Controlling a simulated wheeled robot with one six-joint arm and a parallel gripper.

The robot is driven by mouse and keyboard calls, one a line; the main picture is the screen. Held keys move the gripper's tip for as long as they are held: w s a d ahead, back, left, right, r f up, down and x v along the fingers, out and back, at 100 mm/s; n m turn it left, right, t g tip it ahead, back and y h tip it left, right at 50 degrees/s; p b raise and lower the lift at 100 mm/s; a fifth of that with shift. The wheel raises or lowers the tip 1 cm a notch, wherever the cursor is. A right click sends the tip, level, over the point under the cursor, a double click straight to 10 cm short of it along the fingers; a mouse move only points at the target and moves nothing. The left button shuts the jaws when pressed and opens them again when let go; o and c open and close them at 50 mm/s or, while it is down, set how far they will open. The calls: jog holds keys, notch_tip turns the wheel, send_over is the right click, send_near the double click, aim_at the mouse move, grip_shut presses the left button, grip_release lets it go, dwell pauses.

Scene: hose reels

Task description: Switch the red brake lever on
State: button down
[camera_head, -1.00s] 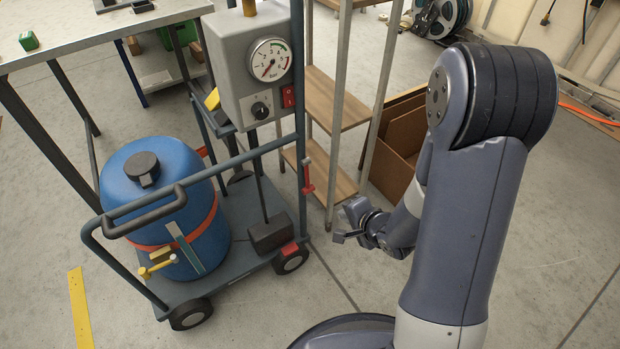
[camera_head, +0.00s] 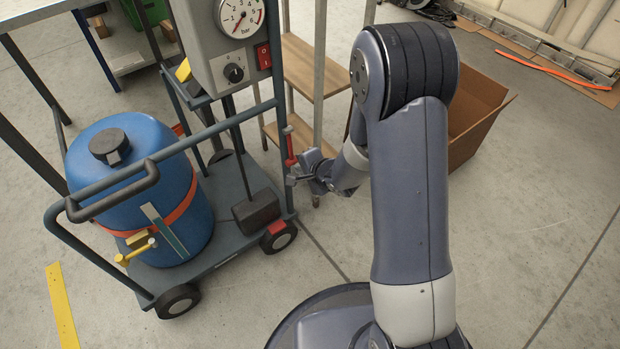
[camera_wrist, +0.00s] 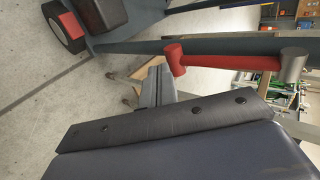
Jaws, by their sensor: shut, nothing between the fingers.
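The red brake lever (camera_head: 290,147) is on the front upright post of the blue-grey cart, with a grey pivot at its upper end and its red bar hanging down along the post. In the wrist view the lever (camera_wrist: 228,62) lies sideways, its red knob near the middle and the grey pivot at right. My gripper (camera_head: 293,180) is shut and empty, just below the lever's lower end in the head view. The wrist view shows the closed fingers (camera_wrist: 158,84) just below the knob; I cannot tell whether they touch it.
The cart carries a blue drum (camera_head: 130,190) and a grey control box (camera_head: 215,45) with a gauge and a red switch (camera_head: 263,57). A red pedal-like part (camera_head: 277,228) sits by its wheel. A shelf rack (camera_head: 300,70) stands behind, a cardboard box (camera_head: 475,115) at right. Floor at lower right is clear.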

jog(key=shift+w+a+r, duration=0.1)
jog(key=shift+w+a, duration=0.1)
jog(key=shift+w, duration=0.05)
jog(key=shift+w+a+p, duration=0.4)
jog(key=shift+w+p, duration=0.25)
jog(key=shift+p, duration=0.4)
jog(key=shift+w, duration=0.1)
